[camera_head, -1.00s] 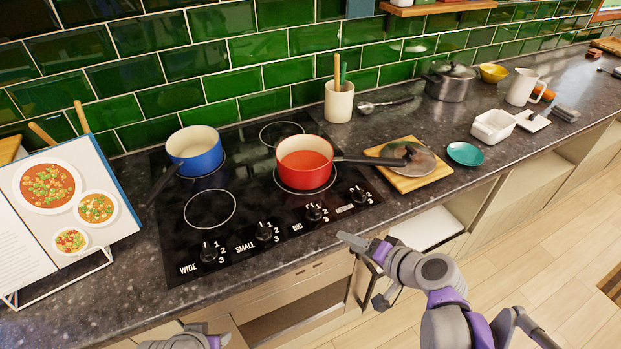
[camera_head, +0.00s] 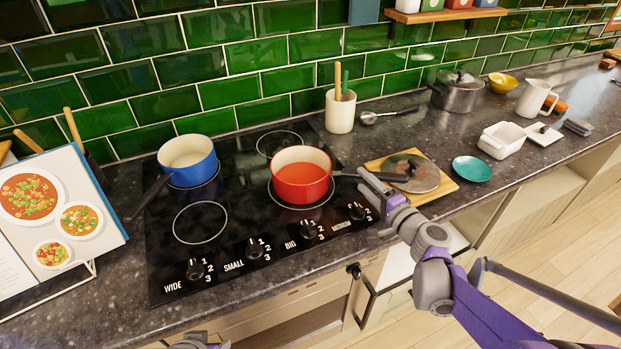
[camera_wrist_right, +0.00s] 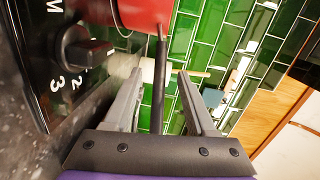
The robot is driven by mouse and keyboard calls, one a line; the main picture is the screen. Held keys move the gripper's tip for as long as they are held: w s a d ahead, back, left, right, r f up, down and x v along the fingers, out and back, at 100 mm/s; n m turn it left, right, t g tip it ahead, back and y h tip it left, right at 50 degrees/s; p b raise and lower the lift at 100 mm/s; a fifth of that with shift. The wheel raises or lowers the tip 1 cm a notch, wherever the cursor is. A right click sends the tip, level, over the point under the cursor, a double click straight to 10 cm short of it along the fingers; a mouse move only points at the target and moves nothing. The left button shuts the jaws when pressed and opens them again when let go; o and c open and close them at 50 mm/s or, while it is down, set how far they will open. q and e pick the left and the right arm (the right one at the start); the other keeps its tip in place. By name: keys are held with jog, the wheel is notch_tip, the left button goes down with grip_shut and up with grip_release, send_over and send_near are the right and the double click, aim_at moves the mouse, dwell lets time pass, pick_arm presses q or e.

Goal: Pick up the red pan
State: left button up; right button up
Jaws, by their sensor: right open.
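My right gripper (camera_head: 367,184) is at the handle, just right of the pan. In the right wrist view the red pan (camera_wrist_right: 143,12) is at the top, and its handle (camera_wrist_right: 158,85) runs between the two open fingers of the right gripper (camera_wrist_right: 160,74), with gaps on both sides. My left gripper (camera_head: 197,343) shows only partly at the bottom edge; its fingers are hidden.
A blue pan (camera_head: 188,162) stands left on the hob. A glass lid (camera_head: 420,172) lies on the wooden board (camera_head: 448,184) beside my right gripper. Knobs (camera_head: 308,230) line the hob's front. A utensil crock (camera_head: 340,112) stands behind; a teal dish (camera_head: 472,169) lies to the right.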

aim_at(361, 178)
jog(key=x, duration=0.4)
jog(key=shift+w, duration=0.25)
grip_shut()
jog(key=shift+s, duration=0.1)
dwell(1.0)
